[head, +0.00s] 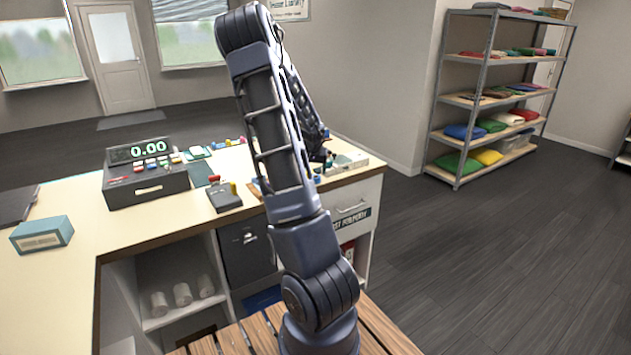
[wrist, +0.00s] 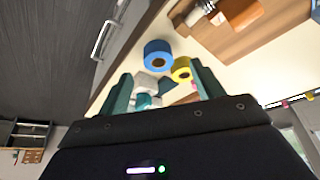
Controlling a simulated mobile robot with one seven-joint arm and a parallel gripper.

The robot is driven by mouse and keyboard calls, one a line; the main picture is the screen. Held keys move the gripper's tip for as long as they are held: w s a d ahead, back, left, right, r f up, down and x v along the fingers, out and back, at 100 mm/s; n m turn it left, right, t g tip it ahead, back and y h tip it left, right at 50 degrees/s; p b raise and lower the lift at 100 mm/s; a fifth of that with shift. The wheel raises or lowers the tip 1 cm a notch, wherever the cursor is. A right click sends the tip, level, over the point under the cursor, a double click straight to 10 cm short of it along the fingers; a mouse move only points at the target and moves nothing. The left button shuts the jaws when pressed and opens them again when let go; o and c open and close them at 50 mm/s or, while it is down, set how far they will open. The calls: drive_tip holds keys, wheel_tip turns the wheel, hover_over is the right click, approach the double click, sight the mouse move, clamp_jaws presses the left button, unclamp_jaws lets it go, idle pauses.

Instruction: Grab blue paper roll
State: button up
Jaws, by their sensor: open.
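The blue paper roll (wrist: 158,52) lies on the pale counter in the wrist view, with its round core hole showing. It is just past the fingertips, roughly centred between them. A yellow roll (wrist: 181,70) sits close beside it on the right. My gripper (wrist: 162,75) is open, its two greenish fingers spread with the blue roll outside their grasp. In the head view my gripper (head: 322,152) is at the counter's right end, partly hidden by my arm. I cannot pick out the blue roll surely there.
Grey and teal items (wrist: 147,90) lie between the fingers' lines of sight. A brown board (wrist: 245,35) carries other rolls. In the head view a cash register (head: 146,182) and small black device (head: 224,199) stand on the counter. A drawer (head: 350,208) is below its right end.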

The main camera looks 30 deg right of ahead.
drive_tip(key=shift+x, duration=2.5)
drive_tip(key=shift+s+d, duration=0.1)
drive_tip(key=c, duration=1.1)
